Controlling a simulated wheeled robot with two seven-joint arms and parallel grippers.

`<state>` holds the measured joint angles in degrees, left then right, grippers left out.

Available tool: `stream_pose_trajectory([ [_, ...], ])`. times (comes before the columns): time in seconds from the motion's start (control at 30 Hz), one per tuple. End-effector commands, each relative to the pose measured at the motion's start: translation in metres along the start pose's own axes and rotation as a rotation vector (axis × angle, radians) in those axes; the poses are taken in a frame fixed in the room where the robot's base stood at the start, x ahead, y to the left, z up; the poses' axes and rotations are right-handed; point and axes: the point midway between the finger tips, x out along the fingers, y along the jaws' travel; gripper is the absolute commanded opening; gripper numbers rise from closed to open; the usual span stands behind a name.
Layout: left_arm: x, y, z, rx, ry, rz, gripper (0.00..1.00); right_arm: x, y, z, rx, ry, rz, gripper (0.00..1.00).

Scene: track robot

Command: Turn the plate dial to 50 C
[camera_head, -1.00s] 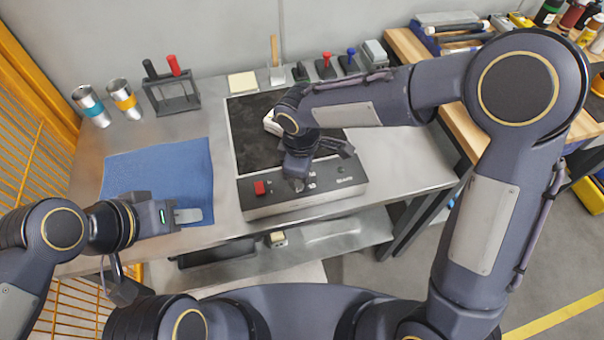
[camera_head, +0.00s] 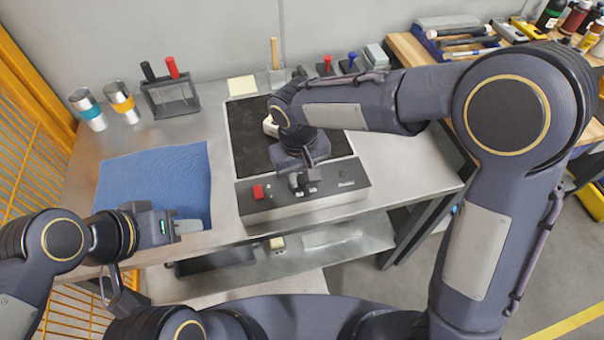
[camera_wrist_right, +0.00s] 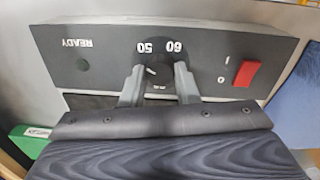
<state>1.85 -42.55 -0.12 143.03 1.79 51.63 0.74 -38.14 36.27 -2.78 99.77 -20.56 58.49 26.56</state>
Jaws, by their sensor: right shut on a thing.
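The hot plate (camera_head: 240,140) has a dark top and a grey front panel. Its black dial (camera_wrist_right: 159,74) sits on the panel between the fingers of my right gripper (camera_wrist_right: 158,80), which are shut on it. In the right wrist view the panel appears upside down. The labels 50 (camera_wrist_right: 145,48) and 60 (camera_wrist_right: 173,46) show beside the dial; a short white mark on it points roughly toward 50. A label on the dial's near side is unreadable. In the head view my right gripper (camera_head: 303,182) covers the dial. My left gripper (camera_head: 190,226) hovers by the blue cloth, apart from the plate.
A red switch (camera_head: 258,191) is on the panel left of the dial. A blue cloth (camera_head: 155,180), two tumblers (camera_head: 88,108) and a black rack (camera_head: 170,97) with red and black handles are on the left. The bench (camera_head: 400,165) is clear to the right.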

Motion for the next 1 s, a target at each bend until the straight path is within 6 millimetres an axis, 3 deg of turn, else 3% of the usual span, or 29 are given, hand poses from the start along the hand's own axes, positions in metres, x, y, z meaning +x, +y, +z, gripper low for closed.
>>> stream_pose_trajectory([
  [0.5, 0.0005, -0.0002, 0.0002, 0.0, 0.0, 0.0, 0.36, -0.0009, 0.0006, -0.0009, 0.342, -0.016, 0.0, 0.05],
  [1.0, 0.0005, -0.0002, 0.0002, 0.0, 0.0, 0.0, 0.36, -0.0008, 0.0006, -0.0009, 0.406, -0.02, 0.001, 0.05],
])
